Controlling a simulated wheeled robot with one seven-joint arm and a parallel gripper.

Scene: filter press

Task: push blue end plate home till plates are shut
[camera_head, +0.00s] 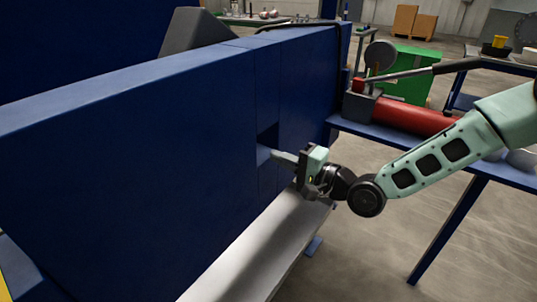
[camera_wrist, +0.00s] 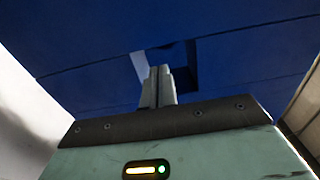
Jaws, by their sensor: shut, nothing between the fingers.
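A long blue body fills the left and middle of the head view, with upright seams dividing it into a large left section (camera_head: 140,180), a narrow middle section (camera_head: 267,90) and a right section (camera_head: 305,90). I cannot tell for sure which one is the blue end plate. A dark recess (camera_head: 268,133) opens in the side by the middle section; it also shows in the wrist view (camera_wrist: 185,58). My gripper (camera_head: 274,156) is shut and empty, its fingertips (camera_wrist: 159,70) at the recess. Whether they touch blue metal is unclear. The plate faces and any gap between them are hidden.
A pale ledge (camera_head: 265,250) runs below the blue side. A blue stand (camera_head: 465,168) at right carries a red cylinder (camera_head: 410,117) with a long-handled lever (camera_head: 415,73). A green box (camera_head: 410,85) stands behind. Open floor lies at lower right.

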